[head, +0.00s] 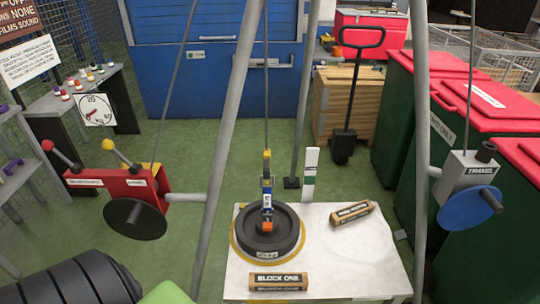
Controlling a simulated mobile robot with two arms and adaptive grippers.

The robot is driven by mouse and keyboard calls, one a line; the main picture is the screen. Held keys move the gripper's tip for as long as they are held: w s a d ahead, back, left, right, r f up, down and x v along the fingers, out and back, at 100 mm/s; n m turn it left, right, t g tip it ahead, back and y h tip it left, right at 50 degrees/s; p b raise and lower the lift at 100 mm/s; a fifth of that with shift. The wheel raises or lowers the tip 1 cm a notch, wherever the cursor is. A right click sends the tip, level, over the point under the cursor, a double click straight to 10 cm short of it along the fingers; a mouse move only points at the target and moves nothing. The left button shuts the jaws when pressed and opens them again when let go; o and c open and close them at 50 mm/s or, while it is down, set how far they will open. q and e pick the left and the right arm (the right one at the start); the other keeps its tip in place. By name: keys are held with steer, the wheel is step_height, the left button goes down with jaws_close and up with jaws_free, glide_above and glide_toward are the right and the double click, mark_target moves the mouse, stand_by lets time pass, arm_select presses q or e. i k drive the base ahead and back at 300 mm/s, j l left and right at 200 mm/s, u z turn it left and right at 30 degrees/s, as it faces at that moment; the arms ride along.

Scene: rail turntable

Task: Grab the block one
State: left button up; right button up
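Block one (278,282) is a brown block with a dark label reading "BLOCK ONE". It lies flat near the front edge of the white table (325,285) in the head view. A second, similar brown block (352,213) lies tilted at the table's back right; I cannot read its label. A black round weight (268,241) sits inside a yellow ring on the table, behind block one, with a blue and yellow piece (267,190) above it on a cable.
Grey frame legs (225,150) rise at the table's left and right. A red winch (118,187) is on the left, a blue-wheeled winch (470,205) on the right. Red-lidded green bins (445,110) stand at right.

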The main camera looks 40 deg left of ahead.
mark_target(289, 281)
steer(key=u, duration=1.1)
